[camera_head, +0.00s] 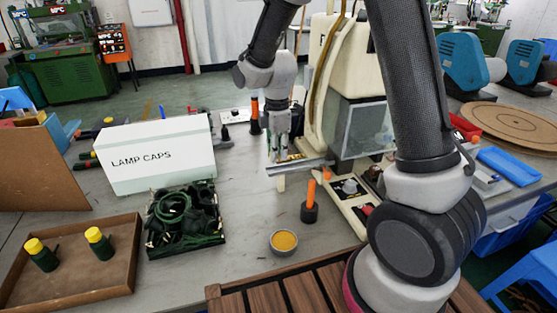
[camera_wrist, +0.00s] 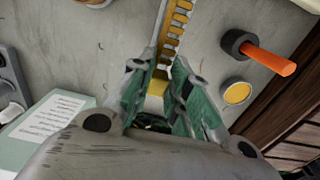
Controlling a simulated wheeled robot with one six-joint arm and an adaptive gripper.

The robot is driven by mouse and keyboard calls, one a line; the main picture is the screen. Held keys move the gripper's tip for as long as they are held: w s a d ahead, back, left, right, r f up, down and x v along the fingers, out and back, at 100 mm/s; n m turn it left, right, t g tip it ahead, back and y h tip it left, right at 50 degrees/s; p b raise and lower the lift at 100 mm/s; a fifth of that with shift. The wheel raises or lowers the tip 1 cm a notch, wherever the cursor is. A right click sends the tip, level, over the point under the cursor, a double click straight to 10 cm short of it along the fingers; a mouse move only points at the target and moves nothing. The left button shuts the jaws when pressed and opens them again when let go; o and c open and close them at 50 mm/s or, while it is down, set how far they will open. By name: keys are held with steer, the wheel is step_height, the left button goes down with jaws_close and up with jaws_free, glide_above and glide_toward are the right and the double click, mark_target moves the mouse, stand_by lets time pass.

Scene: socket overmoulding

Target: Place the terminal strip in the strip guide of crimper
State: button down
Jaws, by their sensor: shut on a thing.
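The crimper (camera_head: 328,80) is the cream machine with a clear guard at the back middle. Its strip guide (camera_head: 298,168) looks like a narrow metal rail on the near left side. My gripper (camera_head: 279,158) is at this rail, pointing down. In the wrist view my gripper (camera_wrist: 157,85) is shut on the brass terminal strip (camera_wrist: 175,30), a slotted band running away from the fingers toward the top. A bit of the strip shows between the fingertips. The strip lies along a pale channel; whether it is seated or just above it I cannot tell.
A white LAMP CAPS box (camera_head: 158,155), a tray of dark parts (camera_head: 186,220) and a wooden tray (camera_head: 75,262) stand to the left. An orange-handled tool (camera_head: 310,200) and a small yellow-filled bowl (camera_head: 284,242) stand in front of the crimper. Some bench between is bare.

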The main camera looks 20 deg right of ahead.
step_height(320, 180, down, 3)
steer(key=shift+r, duration=0.1)
steer(key=shift+d+f, duration=0.2)
steer(key=shift+f, duration=0.1)
steer(key=shift+f, duration=0.15)
steer(key=c, duration=1.4)
jaws_free()
steer(key=shift+o, duration=0.2)
step_height(320, 180, up, 12)
